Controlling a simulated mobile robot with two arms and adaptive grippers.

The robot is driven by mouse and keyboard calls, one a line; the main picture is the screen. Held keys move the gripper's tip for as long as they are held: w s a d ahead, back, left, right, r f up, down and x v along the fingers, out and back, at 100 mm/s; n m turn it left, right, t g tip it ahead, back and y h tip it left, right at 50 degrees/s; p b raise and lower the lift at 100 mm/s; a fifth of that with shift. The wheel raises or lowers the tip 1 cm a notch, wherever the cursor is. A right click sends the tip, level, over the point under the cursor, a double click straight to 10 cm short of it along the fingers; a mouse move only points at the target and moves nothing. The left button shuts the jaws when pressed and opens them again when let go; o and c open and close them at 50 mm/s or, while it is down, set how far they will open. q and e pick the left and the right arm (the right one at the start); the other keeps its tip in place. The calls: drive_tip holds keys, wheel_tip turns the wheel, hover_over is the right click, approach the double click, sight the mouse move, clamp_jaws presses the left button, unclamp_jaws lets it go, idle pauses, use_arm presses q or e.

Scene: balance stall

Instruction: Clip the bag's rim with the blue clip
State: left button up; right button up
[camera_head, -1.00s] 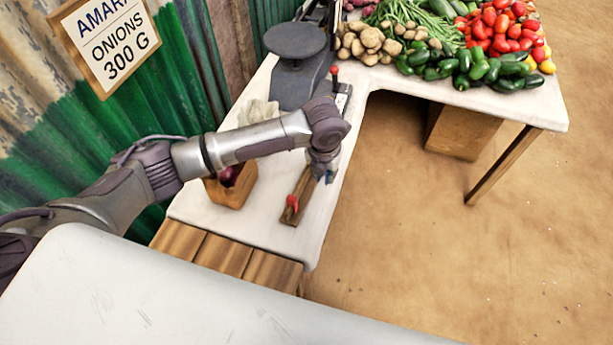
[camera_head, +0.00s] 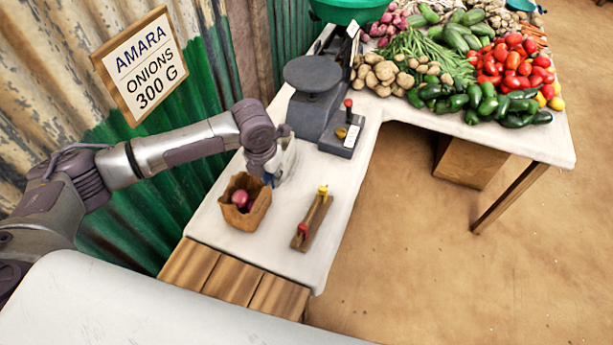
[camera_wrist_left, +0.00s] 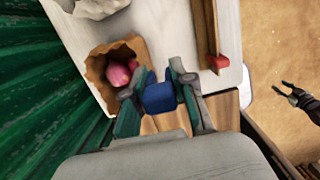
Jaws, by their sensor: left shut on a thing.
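The brown paper bag (camera_head: 246,215) stands open on the white counter, with reddish-purple onions (camera_head: 240,199) inside. It also shows in the left wrist view (camera_wrist_left: 98,72). My left gripper (camera_head: 268,179) is shut on the blue clip (camera_wrist_left: 160,97), just beyond the right side of the bag's rim in the head view. In the left wrist view the clip appears beside the rim; I cannot tell whether they touch. My right gripper (camera_wrist_left: 284,91) shows only in the left wrist view, far off at the right, its fingers apart and empty.
A wooden bar (camera_head: 315,218) with a red clip (camera_head: 302,230) and a yellow clip (camera_head: 323,189) lies right of the bag. A scale (camera_head: 313,76) stands behind. A pale crumpled thing (camera_head: 287,160) is partly behind my gripper. Vegetables fill the far counter.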

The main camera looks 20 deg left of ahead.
use_arm(q)
drive_tip(key=a, duration=0.2)
drive_tip(key=a+r, duration=0.1)
drive_tip(key=shift+s+a+p, duration=0.3)
drive_tip(key=shift+s+a, duration=0.1)
wheel_tip(320, 180, down, 5)
drive_tip(key=b, duration=0.5)
drive_tip(key=shift+r, duration=0.1)
drive_tip(key=shift+f+b, duration=1.1)
drive_tip(key=shift+f, duration=1.2)
drive_tip(key=o, duration=0.8)
drive_tip(key=shift+o, duration=0.2)
drive_tip(key=shift+r, duration=0.15)
